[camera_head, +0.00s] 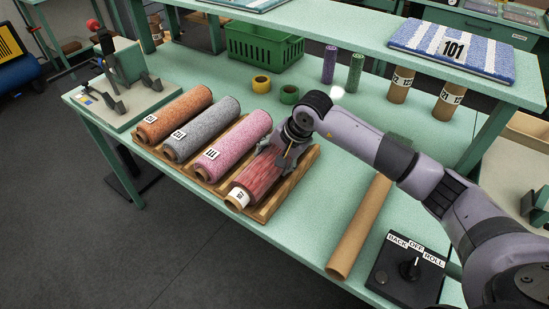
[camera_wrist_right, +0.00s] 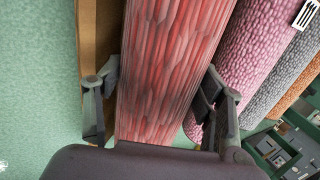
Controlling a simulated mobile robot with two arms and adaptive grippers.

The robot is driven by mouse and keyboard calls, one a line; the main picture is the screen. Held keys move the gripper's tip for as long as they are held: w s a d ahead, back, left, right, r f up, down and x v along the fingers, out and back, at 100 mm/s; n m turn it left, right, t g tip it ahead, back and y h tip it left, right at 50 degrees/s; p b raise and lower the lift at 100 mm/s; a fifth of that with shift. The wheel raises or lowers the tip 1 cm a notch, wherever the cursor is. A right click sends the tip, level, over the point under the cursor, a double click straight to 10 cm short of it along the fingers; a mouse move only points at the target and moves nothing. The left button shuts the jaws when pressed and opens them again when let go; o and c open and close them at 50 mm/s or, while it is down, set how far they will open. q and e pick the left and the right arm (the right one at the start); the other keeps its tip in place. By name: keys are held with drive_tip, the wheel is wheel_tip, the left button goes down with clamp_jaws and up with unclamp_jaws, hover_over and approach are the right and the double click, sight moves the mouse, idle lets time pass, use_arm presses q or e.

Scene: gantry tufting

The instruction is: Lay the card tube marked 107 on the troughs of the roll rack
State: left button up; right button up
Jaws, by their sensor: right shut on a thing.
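The roll rack (camera_head: 291,183) is a wooden rack on the green table. A red streaked roll on a card tube (camera_head: 247,184) lies in or just over its rightmost trough; I cannot tell if it rests fully. A white label on its near end carries a number too small to read surely. My right gripper (camera_head: 284,156) is shut on the red roll, near its far end. In the right wrist view the red roll (camera_wrist_right: 168,65) runs between the two fingers (camera_wrist_right: 158,105), beside the wood. My left gripper is not in view.
Orange, grey and pink rolls (camera_head: 233,147) lie left of the red one. A bare brown tube (camera_head: 358,228) lies to the right, near a switch box (camera_head: 408,271). A green basket (camera_head: 264,47) and tape rolls (camera_head: 261,84) stand behind. A shelf (camera_head: 355,37) overhangs the back.

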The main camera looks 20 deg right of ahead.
drive_tip(key=o, duration=1.6)
drive_tip(key=shift+c, duration=0.2)
drive_tip(key=v, duration=1.2)
drive_tip(key=shift+w, duration=0.1)
